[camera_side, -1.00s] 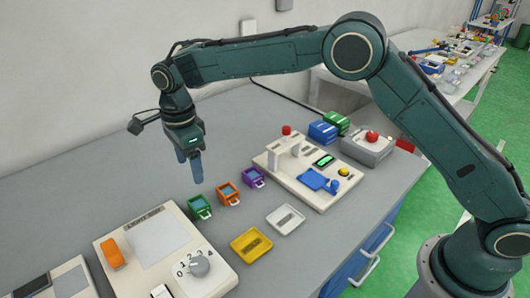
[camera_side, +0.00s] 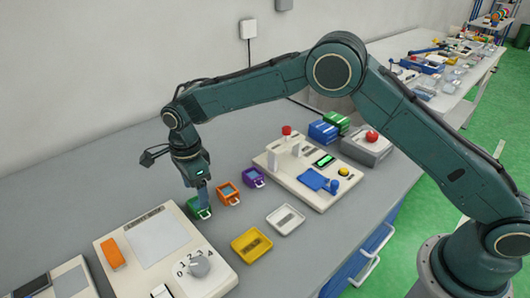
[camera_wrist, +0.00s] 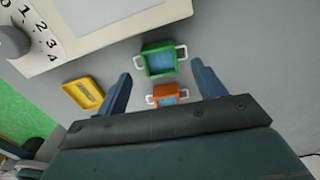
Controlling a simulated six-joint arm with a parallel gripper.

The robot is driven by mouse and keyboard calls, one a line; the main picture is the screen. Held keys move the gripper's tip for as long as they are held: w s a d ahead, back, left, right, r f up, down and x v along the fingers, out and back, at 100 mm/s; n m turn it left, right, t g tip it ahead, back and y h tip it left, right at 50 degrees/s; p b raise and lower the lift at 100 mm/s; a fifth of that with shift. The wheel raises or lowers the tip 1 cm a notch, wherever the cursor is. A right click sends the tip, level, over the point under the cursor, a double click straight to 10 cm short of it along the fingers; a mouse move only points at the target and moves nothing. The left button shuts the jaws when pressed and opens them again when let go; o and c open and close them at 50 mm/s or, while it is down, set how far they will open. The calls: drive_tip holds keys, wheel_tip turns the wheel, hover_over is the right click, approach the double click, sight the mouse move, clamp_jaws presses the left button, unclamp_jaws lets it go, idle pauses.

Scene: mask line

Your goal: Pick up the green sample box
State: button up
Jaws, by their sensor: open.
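The green sample box (camera_side: 199,212) sits on the grey bench, at the left end of a row of small boxes. In the side view my gripper covers part of it. The wrist view shows the green box (camera_wrist: 159,59) with a blue inside and a white handle on each side, just beyond and between my fingertips. My gripper (camera_wrist: 160,70) is open and empty. In the side view my gripper (camera_side: 204,198) points down, low over the green box; I cannot tell whether the fingers touch it.
An orange box (camera_side: 228,193) and a purple box (camera_side: 253,178) stand close by to the right. A yellow tray (camera_side: 251,246) and a white tray (camera_side: 285,220) lie in front. A cream dial panel (camera_side: 165,250) is close on the left.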

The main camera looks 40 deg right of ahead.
drive_tip(key=shift+f, duration=1.75)
drive_tip(key=c, duration=1.1)
drive_tip(key=shift+r, duration=0.2)
wheel_tip(320, 180, up, 20)
drive_tip(key=shift+f, duration=0.15)
